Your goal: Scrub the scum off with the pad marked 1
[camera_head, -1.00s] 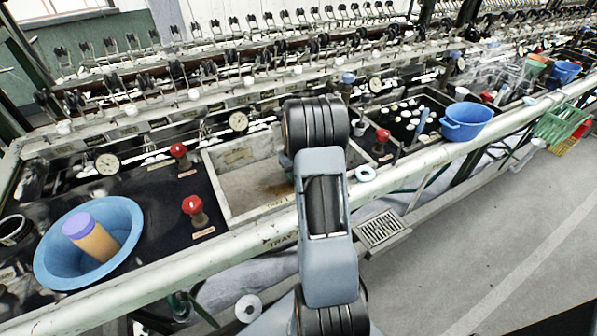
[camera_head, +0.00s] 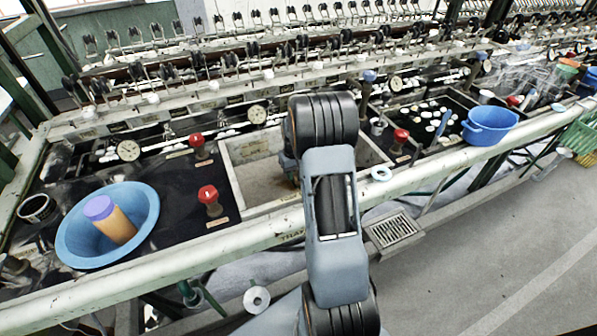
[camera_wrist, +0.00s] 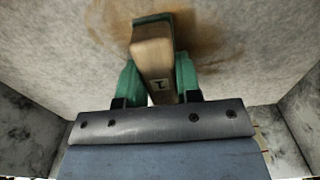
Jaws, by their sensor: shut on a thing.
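In the wrist view my gripper (camera_wrist: 158,86) is shut on a wooden-backed pad (camera_wrist: 153,55) with a dark 1 on its end. The pad has a green edge at its far end. It is over the brown scum (camera_wrist: 202,42) on the pale floor of the basin (camera_wrist: 75,55), and the stain spreads to both sides of it. I cannot tell whether the pad touches the floor. In the head view my own arm hides the gripper and most of the scum; the basin's rim (camera_head: 237,188) shows beside the arm.
Two red-topped valves (camera_head: 208,194) stand left of the basin, another (camera_head: 401,136) to its right. A blue bowl (camera_head: 150,225) holding an orange bottle (camera_head: 117,226) with a purple cap is at far left. A pale rail (camera_head: 230,241) runs along the front. A blue tub (camera_head: 489,125) stands at right.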

